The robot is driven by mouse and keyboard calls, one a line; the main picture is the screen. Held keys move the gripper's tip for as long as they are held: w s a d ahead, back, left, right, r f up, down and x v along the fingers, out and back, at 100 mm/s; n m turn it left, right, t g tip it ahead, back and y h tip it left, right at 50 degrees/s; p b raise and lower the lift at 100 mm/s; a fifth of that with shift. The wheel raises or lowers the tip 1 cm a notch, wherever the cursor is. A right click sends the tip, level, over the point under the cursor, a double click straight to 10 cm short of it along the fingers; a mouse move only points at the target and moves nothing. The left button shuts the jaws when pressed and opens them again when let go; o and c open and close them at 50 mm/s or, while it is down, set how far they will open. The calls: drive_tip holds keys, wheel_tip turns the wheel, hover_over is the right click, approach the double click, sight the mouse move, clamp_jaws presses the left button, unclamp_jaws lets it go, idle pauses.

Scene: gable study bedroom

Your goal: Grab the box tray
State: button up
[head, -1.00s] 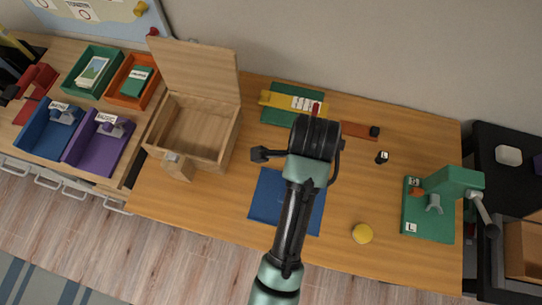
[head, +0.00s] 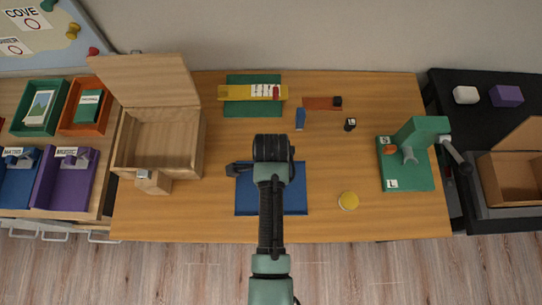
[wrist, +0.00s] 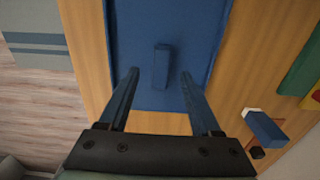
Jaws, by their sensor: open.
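A flat blue rectangular piece (head: 290,202), possibly the box tray, lies on the wooden desk. In the wrist view this blue piece (wrist: 225,25) has a raised blue block (wrist: 160,68) in its middle, like a handle. My gripper (wrist: 159,73) is open above it, one finger on each side of the block in the picture; I see no contact.
A small blue object (head: 300,119) lies behind the blue piece. A yellow disc (head: 348,201) and a green stand (head: 405,178) are on the right. Colored trays (head: 65,192) stand far left. A cardboard box (head: 510,180) stands on the black table at far right.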

drive_tip(key=shift+w+f, duration=0.1)
drive_tip(key=shift+f, duration=1.2)
clamp_jaws()
